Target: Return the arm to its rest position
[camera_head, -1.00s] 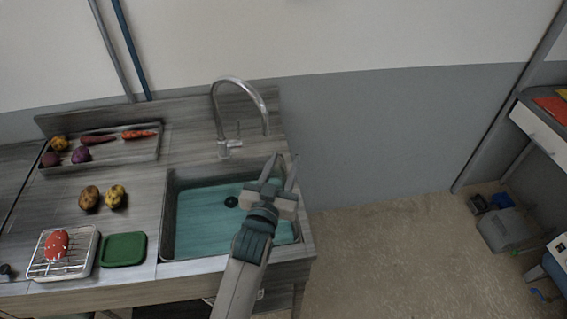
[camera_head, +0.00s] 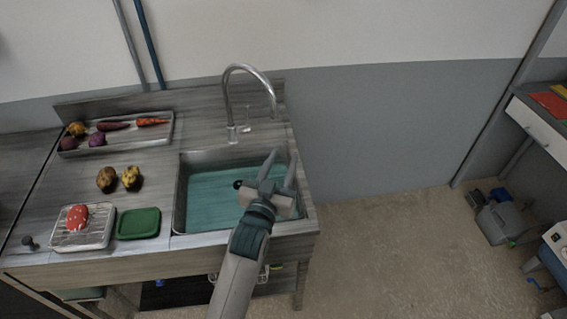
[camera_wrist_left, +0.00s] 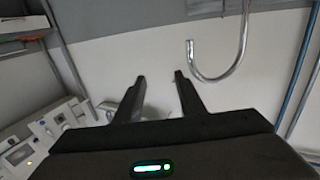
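My left gripper (camera_head: 279,172) is in front of the sink's right part in the head view, its two fingers spread apart with nothing between them. The left wrist view also shows the open fingers (camera_wrist_left: 158,85), with bare wall and floor-like surfaces behind. My left arm (camera_head: 238,270) reaches up from the bottom of the head view. My right gripper is in neither view.
The sink (camera_head: 215,200) with its curved faucet (camera_head: 229,100) lies around and behind my gripper. On the counter are a wire rack (camera_head: 98,232), a green tray (camera_head: 138,223), two potato-like items (camera_head: 106,180) and a vegetable tray (camera_head: 150,141). Open floor (camera_head: 390,250) lies right.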

